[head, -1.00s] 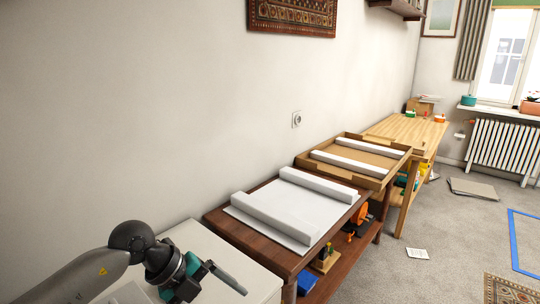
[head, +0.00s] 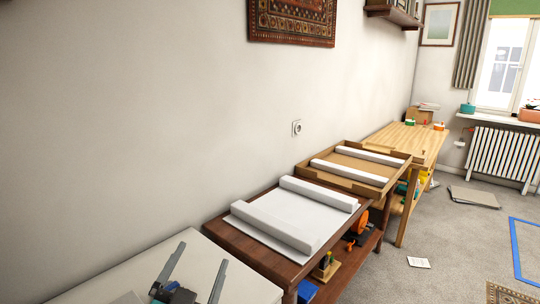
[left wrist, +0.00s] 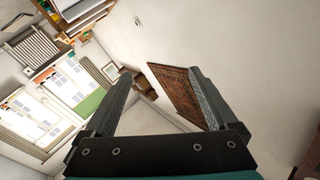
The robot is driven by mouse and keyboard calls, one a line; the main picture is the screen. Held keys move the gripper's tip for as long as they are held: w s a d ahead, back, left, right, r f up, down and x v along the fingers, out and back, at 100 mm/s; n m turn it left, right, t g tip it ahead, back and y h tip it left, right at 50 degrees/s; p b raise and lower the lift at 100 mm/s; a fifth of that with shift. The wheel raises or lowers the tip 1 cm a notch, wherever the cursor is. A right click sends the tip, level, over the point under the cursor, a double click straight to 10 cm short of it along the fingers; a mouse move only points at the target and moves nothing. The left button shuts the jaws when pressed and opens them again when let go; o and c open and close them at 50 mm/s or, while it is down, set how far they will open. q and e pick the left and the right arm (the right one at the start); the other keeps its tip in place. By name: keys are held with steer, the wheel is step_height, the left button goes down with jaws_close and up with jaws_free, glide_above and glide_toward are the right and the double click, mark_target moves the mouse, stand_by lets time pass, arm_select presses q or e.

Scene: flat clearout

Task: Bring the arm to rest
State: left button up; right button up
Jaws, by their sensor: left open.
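My left gripper (head: 192,272) shows at the bottom left of the head view, over or in front of the white cabinet top (head: 128,272). Its two grey fingers are spread apart with nothing between them. In the left wrist view the open fingers (left wrist: 165,100) point out toward the room, with the wall, the patterned rug hanging (left wrist: 180,92) and the window beyond. Most of my left arm is below the head view's edge. My right gripper is in neither view.
A dark wood table (head: 240,240) with white rolls on a sheet stands right of the cabinet. Beyond it are a tray (head: 398,163) with two white rolls and a light wood table (head: 415,135). Grey carpet (head: 450,235) is open at the right, with a small white card (head: 418,262).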

arm_select(q)
steer(key=s+a+f+n+g+y, duration=0.4)
steer(key=s+f+g, duration=0.6)
steer(key=s+f, duration=0.55)
steer(key=s+f+g+h, duration=0.2)
steer(key=s+f+g, duration=0.35)
steer(key=s, duration=0.35)
step_height(320, 180, down, 23)
steer(key=s, duration=0.3)
steer(key=s+a+f+g, duration=0.2)
steer(key=s+f, duration=1)
steer(key=s, duration=0.1)
steer(key=shift+s+f+m, duration=0.25)
steer(key=shift+s+m, duration=0.05)
steer(key=shift+s, duration=0.05)
